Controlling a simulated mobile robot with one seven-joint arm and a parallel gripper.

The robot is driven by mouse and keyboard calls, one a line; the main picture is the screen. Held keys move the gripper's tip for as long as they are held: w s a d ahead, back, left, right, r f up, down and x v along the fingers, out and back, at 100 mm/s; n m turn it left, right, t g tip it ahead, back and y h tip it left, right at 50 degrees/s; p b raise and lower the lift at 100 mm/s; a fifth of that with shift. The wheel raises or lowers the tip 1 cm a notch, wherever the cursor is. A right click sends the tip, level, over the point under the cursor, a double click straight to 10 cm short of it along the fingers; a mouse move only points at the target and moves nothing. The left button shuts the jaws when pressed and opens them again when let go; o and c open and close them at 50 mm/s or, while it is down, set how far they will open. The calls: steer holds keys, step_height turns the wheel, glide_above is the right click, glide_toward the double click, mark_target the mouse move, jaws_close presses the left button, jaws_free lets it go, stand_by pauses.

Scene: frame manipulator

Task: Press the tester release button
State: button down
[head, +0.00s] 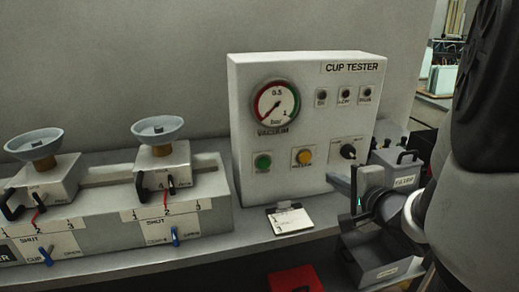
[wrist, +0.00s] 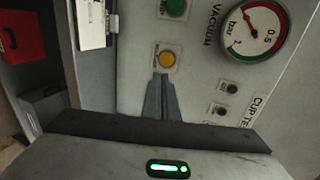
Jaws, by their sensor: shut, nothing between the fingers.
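The cup tester (head: 330,110) is a pale upright box with a vacuum gauge (head: 275,107), a green button (head: 263,161) and a yellow button (head: 304,157). The labels by the buttons are too small to read. My gripper (head: 332,181) is shut and empty, in front of the panel's lower right. In the wrist view, its closed fingertips (wrist: 161,77) point at the panel just beside the yellow button (wrist: 167,59). I cannot tell whether they touch the panel. The green button (wrist: 175,7) is at the top edge there.
A black knob (head: 348,151) is right of the yellow button. A clipboard (head: 291,218) lies on the bench before the tester. Two cup stands with levers (head: 158,160) are at left. A red box (head: 296,279) sits below the bench edge.

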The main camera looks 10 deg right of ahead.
steer(key=b, duration=0.4)
glide_toward(305, 159)
step_height(305, 159, down, 2)
steer(key=w, duration=0.5)
steer(key=shift+w+a+b, duration=0.15)
steer(key=shift+b, duration=0.2)
steer(key=shift+w+r, duration=0.1)
steer(key=shift+w, duration=0.2)
